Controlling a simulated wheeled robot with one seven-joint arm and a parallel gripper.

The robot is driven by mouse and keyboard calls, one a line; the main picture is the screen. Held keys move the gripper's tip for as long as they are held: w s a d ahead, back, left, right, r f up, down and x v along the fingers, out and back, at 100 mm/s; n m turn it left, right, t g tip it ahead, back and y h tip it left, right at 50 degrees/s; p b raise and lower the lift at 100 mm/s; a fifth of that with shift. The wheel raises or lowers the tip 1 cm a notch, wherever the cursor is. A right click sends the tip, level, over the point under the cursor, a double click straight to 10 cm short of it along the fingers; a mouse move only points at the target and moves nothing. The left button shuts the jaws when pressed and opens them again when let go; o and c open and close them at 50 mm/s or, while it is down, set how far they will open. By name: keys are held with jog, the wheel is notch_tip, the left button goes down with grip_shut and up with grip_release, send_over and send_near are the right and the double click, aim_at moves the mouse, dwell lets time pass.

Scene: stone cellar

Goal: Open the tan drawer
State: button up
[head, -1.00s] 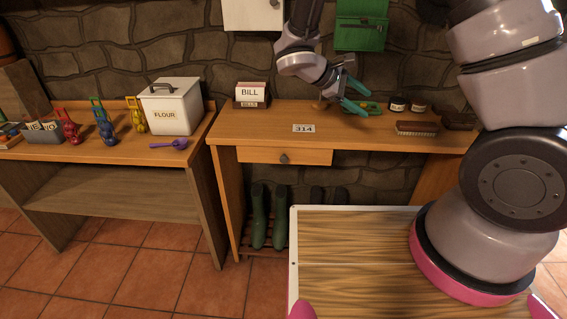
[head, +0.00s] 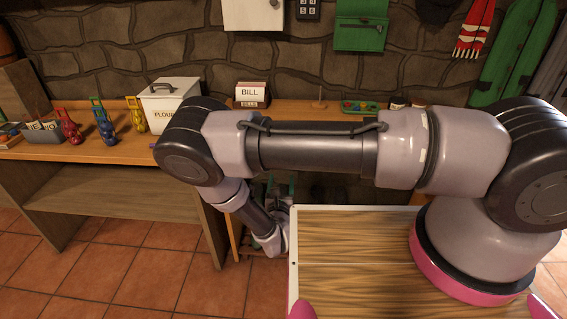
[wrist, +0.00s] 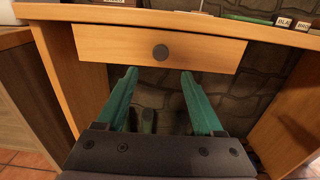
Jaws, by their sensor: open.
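The tan drawer (wrist: 120,45) sits shut under the desk top in the wrist view, with a round dark knob (wrist: 161,52) at its middle. My gripper (wrist: 160,78) is open, its two green fingers spread apart below and in front of the knob, one to each side of it. Nothing is between the fingers, and they look apart from the drawer. In the head view my arm hides the drawer front, and the gripper's fingers show only in part, low by the desk.
The desk top (head: 290,103) holds a bill box (head: 252,93), a small wooden peg stand (head: 319,100) and a green tray (head: 360,106). A side table (head: 100,150) with a flour bin (head: 165,108) stands at left. Boots stand beneath the drawer, partly hidden.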

jog(key=w, duration=1)
jog(key=shift+w+d, duration=0.2)
jog(key=shift+d, duration=0.05)
jog(key=shift+c, duration=0.3)
grip_shut()
dwell(0.7)
